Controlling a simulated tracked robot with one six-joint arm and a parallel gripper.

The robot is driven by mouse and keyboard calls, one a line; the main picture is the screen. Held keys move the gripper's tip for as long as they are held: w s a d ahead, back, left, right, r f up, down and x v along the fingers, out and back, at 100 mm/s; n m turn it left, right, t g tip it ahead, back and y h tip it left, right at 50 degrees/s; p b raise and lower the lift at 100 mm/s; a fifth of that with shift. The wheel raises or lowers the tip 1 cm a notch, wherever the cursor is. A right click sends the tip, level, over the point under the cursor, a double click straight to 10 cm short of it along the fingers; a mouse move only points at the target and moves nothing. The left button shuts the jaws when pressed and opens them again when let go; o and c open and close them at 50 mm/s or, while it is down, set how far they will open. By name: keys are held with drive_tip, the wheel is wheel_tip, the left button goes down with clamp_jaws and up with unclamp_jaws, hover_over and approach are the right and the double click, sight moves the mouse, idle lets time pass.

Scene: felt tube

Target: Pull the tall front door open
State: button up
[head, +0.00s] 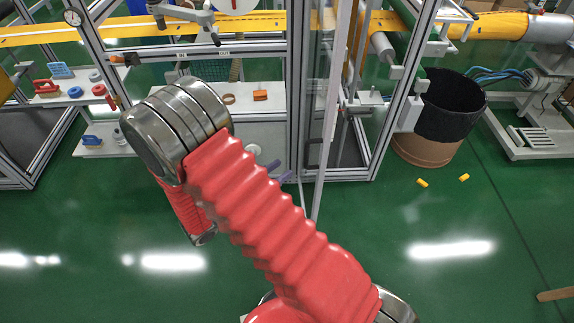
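The tall front door (332,105) appears as a narrow pale upright strip right of the picture's middle. It is seen almost edge-on, and its foot reaches lower in the picture than the frame's bottom rail. It looks swung out from the machine frame (296,90), but how far I cannot tell. My arm's red bellows and metal joint fill the middle of the view, left of the door. My gripper does not show; it seems hidden behind my arm. Whether it touches the door cannot be seen.
Inside the frame, an orange block (260,95) lies on a white shelf. A dark-topped brown drum (436,115) stands right, with small yellow pieces (422,183) on the green floor. The floor at right front is mostly clear.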

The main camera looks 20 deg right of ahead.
drive_tip(key=v, duration=0.3)
idle(0.6)
